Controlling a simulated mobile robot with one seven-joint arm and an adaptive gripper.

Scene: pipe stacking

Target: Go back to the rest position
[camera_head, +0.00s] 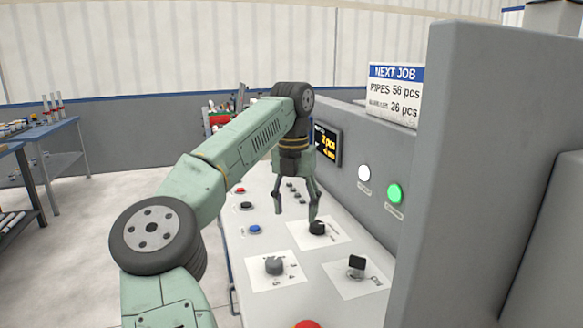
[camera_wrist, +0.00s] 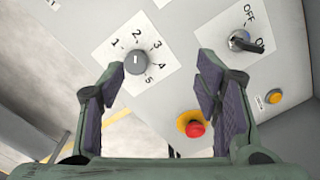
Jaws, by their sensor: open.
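My gripper (camera_head: 298,200) is at the end of my green arm, above the sloped white control panel (camera_head: 275,215). Its two fingers are apart, with nothing between them. In the head view its tips are near a black knob (camera_head: 317,228); I cannot tell from this view whether they touch it. A grey numbered dial (camera_wrist: 135,61) lies ahead to the left. A black OFF/ON switch (camera_wrist: 241,42) lies ahead to the right.
A red emergency button (camera_wrist: 196,129) and a yellow button (camera_wrist: 273,97) are on the panel. A blue button (camera_head: 255,229) shows at its left. A grey wall with white (camera_head: 364,173) and green (camera_head: 395,193) lights rises at right. Open floor (camera_head: 110,200) lies left, with workbenches beyond.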

